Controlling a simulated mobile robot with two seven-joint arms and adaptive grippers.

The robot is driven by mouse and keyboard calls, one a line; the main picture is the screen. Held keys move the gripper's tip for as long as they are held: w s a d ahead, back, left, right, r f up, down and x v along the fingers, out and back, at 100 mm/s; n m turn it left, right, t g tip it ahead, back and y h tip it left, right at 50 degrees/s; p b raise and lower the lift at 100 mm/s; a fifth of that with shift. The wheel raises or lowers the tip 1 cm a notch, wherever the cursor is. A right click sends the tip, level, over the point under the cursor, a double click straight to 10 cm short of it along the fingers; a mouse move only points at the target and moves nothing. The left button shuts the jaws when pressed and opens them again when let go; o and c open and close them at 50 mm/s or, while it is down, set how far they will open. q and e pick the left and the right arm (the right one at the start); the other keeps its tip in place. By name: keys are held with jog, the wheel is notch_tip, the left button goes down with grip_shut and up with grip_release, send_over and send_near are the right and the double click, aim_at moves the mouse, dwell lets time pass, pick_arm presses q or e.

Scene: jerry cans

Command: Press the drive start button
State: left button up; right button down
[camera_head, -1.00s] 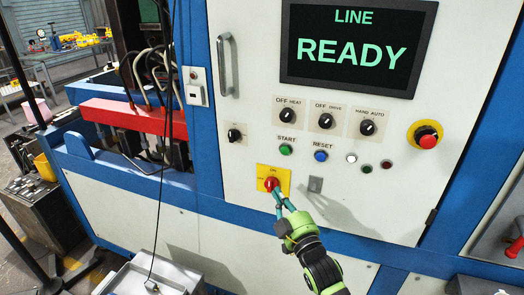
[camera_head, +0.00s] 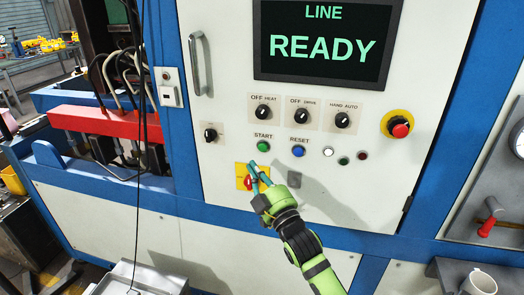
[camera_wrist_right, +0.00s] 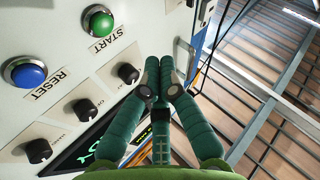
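The green START button (camera_head: 263,146) sits on the white control panel (camera_head: 350,185), below the selector knobs. In the right wrist view the START button (camera_wrist_right: 100,23) is at the top left. My right gripper (camera_head: 256,170) is in front of the panel, its fingertips just below the START button and partly over the yellow plate of the red switch. In the right wrist view the two fingers of my right gripper (camera_wrist_right: 160,78) meet at the tips with nothing between them. Contact with the panel cannot be told. My left gripper is not in view.
A blue RESET button (camera_head: 298,151) is right of START. A red switch on a yellow plate (camera_head: 241,180) is just below. Knobs (camera_head: 299,115), a red emergency stop (camera_head: 400,128) and a screen (camera_head: 322,45) reading LINE READY share the panel.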

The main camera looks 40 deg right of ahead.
aim_at(263, 147)
jog(key=shift+w+d+b, duration=0.45)
jog(key=shift+w+d, duration=0.6)
jog(key=shift+d, duration=0.15)
jog(key=shift+w+d+b, duration=0.4)
jog(key=shift+w+d, duration=0.6)
jog(key=shift+d, duration=0.2)
jog(key=shift+w, duration=0.1)
jog(key=shift+w+d, duration=0.2)
jog(key=shift+d, duration=0.1)
jog(key=shift+w+d, duration=0.35)
jog(key=shift+d, duration=0.05)
dwell(0.4)
dwell(0.3)
jog(key=shift+s+a+p, duration=0.4)
jog(key=shift+s+a, duration=0.3)
jog(key=shift+a, duration=0.1)
